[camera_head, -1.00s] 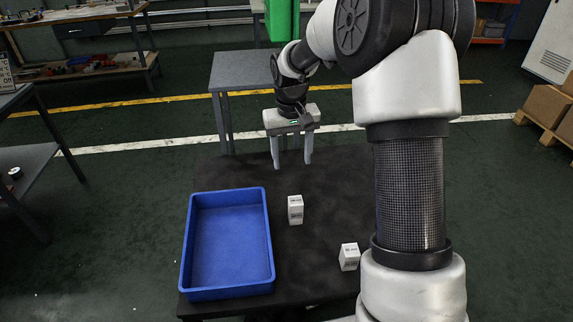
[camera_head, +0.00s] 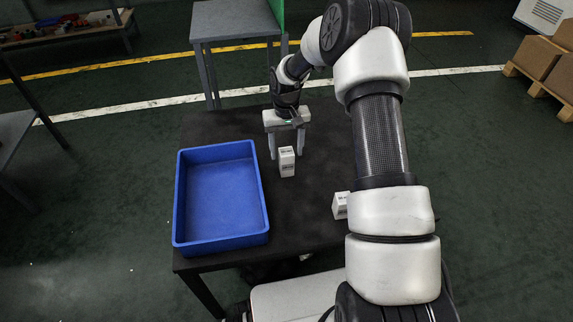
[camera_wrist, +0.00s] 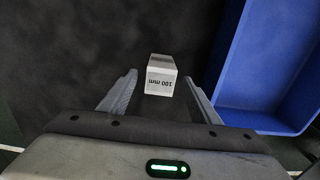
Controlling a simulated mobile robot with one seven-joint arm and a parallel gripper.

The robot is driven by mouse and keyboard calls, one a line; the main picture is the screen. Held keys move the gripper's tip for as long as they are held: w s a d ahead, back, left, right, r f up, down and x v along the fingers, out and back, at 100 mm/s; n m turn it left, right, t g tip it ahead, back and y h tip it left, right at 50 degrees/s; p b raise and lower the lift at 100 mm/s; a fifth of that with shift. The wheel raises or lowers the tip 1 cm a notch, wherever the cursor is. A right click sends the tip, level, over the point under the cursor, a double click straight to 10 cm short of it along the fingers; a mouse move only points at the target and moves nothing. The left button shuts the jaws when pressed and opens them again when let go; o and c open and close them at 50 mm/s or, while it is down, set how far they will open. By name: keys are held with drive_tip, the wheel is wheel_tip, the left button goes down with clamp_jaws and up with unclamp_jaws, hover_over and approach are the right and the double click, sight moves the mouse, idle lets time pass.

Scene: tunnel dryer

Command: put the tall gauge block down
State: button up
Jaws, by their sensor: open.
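The tall gauge block (camera_head: 287,166) is white with dark print and stands upright on the black table (camera_head: 300,222). In the wrist view, the same block (camera_wrist: 161,82) has a face reading "100 mm". My gripper (camera_head: 287,156) is open and empty, low over the table at the block. In the wrist view, the block shows in the gap between the two fingertips, with space on either side. I cannot tell how far the fingers reach along it. A second, shorter-looking white block (camera_head: 340,206) stands at the right, partly hidden by my arm.
A blue bin (camera_head: 220,244), empty, sits on the table left of the tall block; it also shows at the right of the wrist view (camera_wrist: 262,122). Bare table lies between bin and blocks. A grey table (camera_head: 235,20) stands behind. Boxes on a pallet (camera_head: 540,60) are far right.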

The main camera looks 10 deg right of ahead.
sight(286, 161)
wheel_tip(286, 161, down, 6)
drive_tip(key=shift+s+r+b, duration=0.1)
drive_tip(key=shift+r+b, duration=0.05)
drive_tip(key=shift+b, duration=0.8)
drive_tip(key=shift+c, duration=0.3)
drive_tip(key=shift+r, duration=0.1)
clamp_jaws()
